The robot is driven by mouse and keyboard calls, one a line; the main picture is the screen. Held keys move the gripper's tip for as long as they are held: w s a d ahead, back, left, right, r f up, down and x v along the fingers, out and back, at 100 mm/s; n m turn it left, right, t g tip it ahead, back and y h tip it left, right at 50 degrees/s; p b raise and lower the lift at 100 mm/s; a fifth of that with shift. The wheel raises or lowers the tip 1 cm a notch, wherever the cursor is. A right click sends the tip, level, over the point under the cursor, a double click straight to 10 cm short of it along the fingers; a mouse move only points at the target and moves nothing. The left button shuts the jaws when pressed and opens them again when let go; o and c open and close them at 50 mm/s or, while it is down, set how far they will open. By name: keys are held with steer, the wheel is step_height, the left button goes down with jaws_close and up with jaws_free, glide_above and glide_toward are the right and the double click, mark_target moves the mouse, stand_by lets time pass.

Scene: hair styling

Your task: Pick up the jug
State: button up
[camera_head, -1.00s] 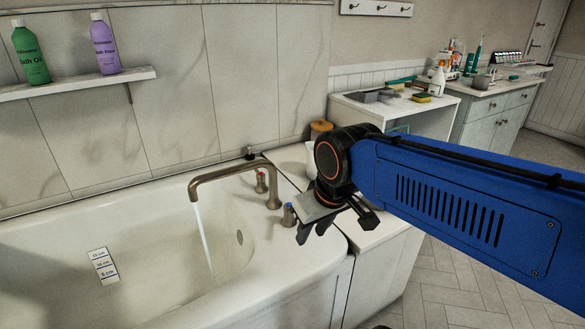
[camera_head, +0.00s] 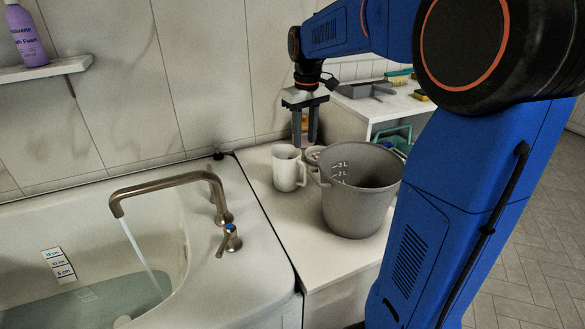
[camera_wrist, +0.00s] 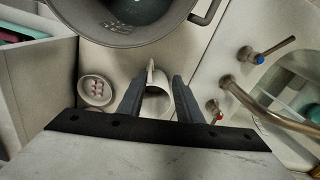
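The white jug (camera_head: 285,169) stands upright on the white counter beside the tub, left of a grey bucket, its handle on the right. My gripper (camera_head: 304,142) points straight down above and slightly behind the jug, with a gap between its two fingers. In the wrist view the open gripper (camera_wrist: 158,82) has the jug (camera_wrist: 157,104) showing between its fingers, partly hidden by them. The jug's handle points up in that picture. Whether the fingers reach down to the jug's height I cannot tell; nothing is held.
The grey bucket (camera_head: 357,205) stands close right of the jug. A small dish (camera_wrist: 96,91) with pinkish items is nearby. The bronze faucet (camera_head: 160,186) runs water into the tub (camera_head: 255,262) at left. A shelf unit (camera_head: 392,106) with items stands behind.

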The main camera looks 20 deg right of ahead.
mark_target(304, 165)
steer(key=w+f, duration=0.1)
steer(key=f, duration=0.3)
steer(key=w+d+f, duration=0.1)
steer(key=f, duration=0.3)
steer(key=w+f, duration=0.1)
steer(key=f, duration=0.3)
steer(key=shift+d+f, duration=0.25)
steer(key=shift+f, duration=0.05)
steer(key=shift+s+d+f, duration=0.1)
steer(key=shift+d+f, duration=0.05)
steer(key=shift+f, duration=1.2)
steer(key=shift+s+d+f, duration=0.1)
steer(key=shift+d+f, duration=0.05)
steer(key=shift+f, duration=1.15)
jaws_close()
